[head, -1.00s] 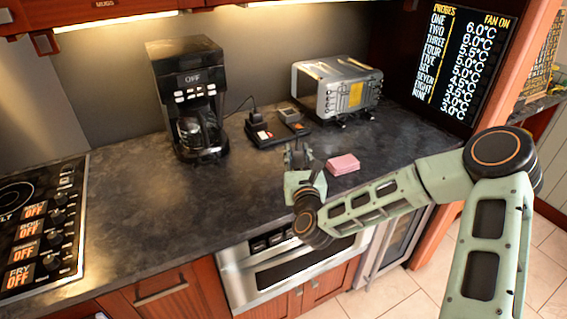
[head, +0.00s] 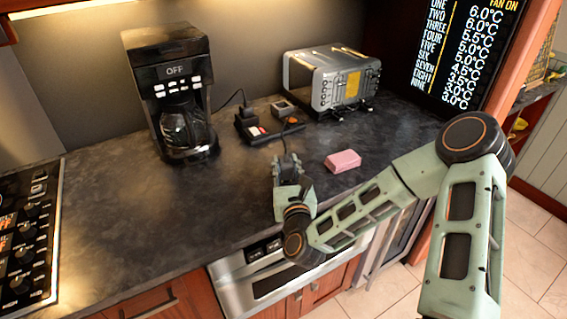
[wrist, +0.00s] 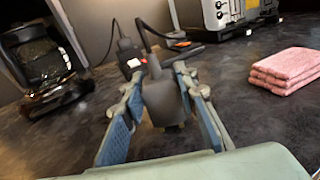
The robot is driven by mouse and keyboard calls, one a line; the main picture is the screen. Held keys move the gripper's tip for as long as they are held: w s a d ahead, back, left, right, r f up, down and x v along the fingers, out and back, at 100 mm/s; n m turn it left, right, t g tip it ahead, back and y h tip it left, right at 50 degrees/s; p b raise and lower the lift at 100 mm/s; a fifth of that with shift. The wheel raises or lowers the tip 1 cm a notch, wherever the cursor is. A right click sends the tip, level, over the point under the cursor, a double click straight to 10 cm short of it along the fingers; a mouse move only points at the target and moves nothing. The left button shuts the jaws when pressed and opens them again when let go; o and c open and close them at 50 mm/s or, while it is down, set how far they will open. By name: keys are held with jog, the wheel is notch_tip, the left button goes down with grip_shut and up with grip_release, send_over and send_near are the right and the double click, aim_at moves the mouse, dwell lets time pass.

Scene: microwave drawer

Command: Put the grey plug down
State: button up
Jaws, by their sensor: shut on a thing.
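The grey plug (wrist: 162,100) is between the two fingers of my gripper (wrist: 163,112) in the wrist view. A dark cord rises from its top. My gripper is shut on it, low over the dark counter. The wrist view does not settle whether the plug touches the counter.
A coffee maker (head: 172,90) stands at the back left, and a toaster (head: 335,80) at the back right. The counter (head: 150,200) to the left and front is bare.

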jog(key=shift+s, duration=0.1)
jog(key=shift+f, duration=0.2)
jog(key=o, duration=1.2)
jog(key=shift+r, duration=0.1)
jog(key=shift+c, duration=0.2)
jog(key=shift+r, duration=0.1)
